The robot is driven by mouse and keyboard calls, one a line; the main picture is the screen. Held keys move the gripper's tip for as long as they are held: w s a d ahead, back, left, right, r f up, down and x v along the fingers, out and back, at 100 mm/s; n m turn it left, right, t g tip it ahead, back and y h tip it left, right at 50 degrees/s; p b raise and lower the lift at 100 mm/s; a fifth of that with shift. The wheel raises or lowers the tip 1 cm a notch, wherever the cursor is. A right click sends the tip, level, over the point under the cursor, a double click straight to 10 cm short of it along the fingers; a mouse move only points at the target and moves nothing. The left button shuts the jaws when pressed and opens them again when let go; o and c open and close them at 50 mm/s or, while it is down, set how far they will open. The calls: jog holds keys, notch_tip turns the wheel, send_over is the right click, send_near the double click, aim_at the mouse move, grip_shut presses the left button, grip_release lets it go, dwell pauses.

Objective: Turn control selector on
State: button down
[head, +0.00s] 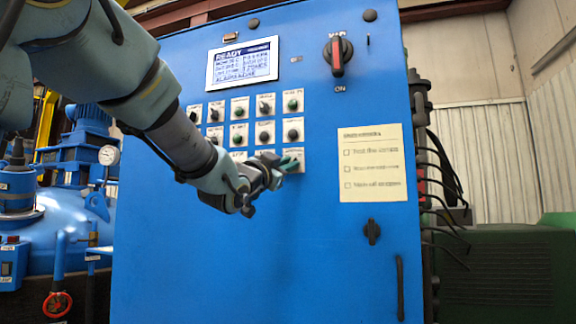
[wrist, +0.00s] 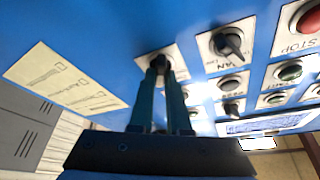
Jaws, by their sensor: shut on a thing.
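The blue control cabinet (head: 220,250) carries a grid of buttons and selectors on small white plates. My gripper (head: 291,163) reaches in from the upper left to the lower right plate of this grid. In the wrist view my gripper (wrist: 160,82) is shut with its two dark fingertips on the black knob of a selector (wrist: 159,62). The fingers hide much of the knob and part of its plate, and its label cannot be read. In the head view the fingers also cover this selector, so its exact angle cannot be told.
A selector plate (wrist: 226,42) and a red STOP button (wrist: 311,18) lie nearby in the wrist view. A lit display (head: 242,63), a red-handled main switch (head: 337,56) and a paper checklist (head: 372,163) are on the cabinet. Cables (head: 447,180) hang at its right side.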

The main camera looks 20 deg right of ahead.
jog(key=c, duration=0.9)
grip_release()
jog(key=b+v, duration=0.2)
jog(key=v, duration=0.8)
jog(key=shift+s+a+f, duration=0.15)
jog(key=shift+s+a, duration=0.05)
jog(key=shift+a, duration=0.1)
